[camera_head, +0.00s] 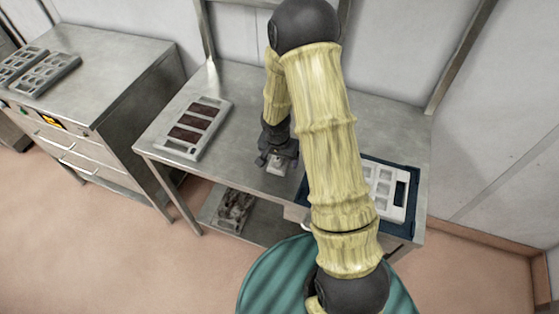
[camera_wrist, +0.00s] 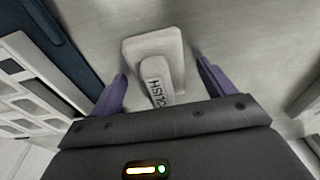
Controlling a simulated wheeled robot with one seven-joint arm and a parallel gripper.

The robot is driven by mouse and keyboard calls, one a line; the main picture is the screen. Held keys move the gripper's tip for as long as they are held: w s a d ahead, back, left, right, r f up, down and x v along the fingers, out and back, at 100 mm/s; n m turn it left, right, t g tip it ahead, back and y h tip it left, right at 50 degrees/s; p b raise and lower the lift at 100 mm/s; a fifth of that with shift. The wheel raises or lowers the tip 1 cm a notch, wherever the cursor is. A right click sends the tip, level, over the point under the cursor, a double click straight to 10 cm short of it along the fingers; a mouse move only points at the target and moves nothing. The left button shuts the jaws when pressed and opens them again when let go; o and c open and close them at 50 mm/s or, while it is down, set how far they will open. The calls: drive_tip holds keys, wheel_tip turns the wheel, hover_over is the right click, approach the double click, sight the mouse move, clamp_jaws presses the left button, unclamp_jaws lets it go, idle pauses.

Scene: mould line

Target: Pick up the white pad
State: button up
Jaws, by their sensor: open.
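The white pad (camera_wrist: 168,47) is a pale, flat piece with a raised narrower grip on top that bears dark lettering. It lies on the metal table in the wrist view. In the head view the pad (camera_head: 277,168) shows small under my gripper, near the table's front edge. My gripper (camera_wrist: 160,88) is open, its two purple fingers on either side of the raised grip, apart from it. In the head view my gripper (camera_head: 277,160) points down, and the arm hides part of the table to its right.
A grey tray with brown-filled compartments (camera_head: 222,105) lies on the table at left. A lower shelf (camera_head: 262,230) holds a dark-filled container. A steel cabinet (camera_head: 120,60) stands at far left.

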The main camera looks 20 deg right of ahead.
drive_tip(key=c, duration=1.1)
drive_tip(key=shift+r, duration=0.1)
wheel_tip(320, 180, up, 10)
drive_tip(key=shift+f, duration=0.1)
drive_tip(key=o, duration=0.4)
drive_tip(key=shift+c, duration=1.3)
drive_tip(key=shift+f, duration=0.1)
